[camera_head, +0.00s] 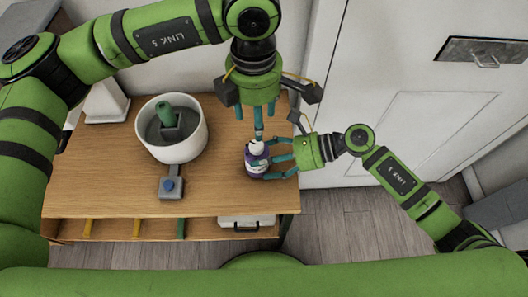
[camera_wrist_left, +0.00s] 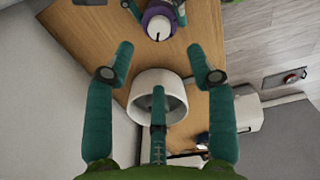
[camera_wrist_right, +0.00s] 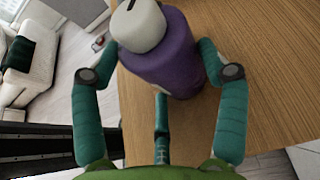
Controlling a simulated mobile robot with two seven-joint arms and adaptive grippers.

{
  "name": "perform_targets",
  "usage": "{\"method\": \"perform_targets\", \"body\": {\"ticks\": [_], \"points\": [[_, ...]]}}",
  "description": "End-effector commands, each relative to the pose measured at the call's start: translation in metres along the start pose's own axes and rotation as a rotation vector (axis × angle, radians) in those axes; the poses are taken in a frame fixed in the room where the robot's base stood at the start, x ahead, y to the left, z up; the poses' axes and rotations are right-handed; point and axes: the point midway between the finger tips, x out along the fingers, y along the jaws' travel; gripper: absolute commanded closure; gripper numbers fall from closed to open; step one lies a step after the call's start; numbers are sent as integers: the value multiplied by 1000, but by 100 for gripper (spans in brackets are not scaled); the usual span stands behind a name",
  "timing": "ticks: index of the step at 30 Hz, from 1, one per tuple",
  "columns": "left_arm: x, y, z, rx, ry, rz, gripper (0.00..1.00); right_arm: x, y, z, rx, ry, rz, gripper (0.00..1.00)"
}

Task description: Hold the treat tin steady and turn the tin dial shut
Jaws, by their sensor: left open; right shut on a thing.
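The treat tin (camera_head: 253,168) is purple with a white top (camera_head: 257,147) and stands near the right edge of the wooden table. In the right wrist view the tin (camera_wrist_right: 170,68) shows a dark slot mark on its white dial (camera_wrist_right: 138,26). My right gripper (camera_head: 279,157) is shut on the tin's body from the right. My left gripper (camera_head: 259,128) is open and points down above the tin's top. In the left wrist view the tin (camera_wrist_left: 160,14) lies at the top edge, beyond the open fingers (camera_wrist_left: 160,60).
A white pot (camera_head: 194,150) with a green and grey thing inside stands left of the tin. A small grey box with a blue button (camera_head: 169,184) is in front of it. A lower shelf holds a white box (camera_head: 247,221). A white door (camera_head: 432,110) is at the right.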

Motion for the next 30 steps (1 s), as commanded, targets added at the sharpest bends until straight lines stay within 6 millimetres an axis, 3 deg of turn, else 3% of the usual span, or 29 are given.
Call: {"method": "perform_targets", "body": {"ticks": [12,20,25,30], "points": [[-16,3,4,666,19,-26,44,0,1,-2,3,2,3,63],[-21,4,4,907,21,-41,44,1,2,-2,4,3,4,63],[-6,4,4,928,20,-43,44,1,2,-2,4,3,4,63],[28,2,2,926,21,-46,44,1,2,-2,5,4,5,64]]}}
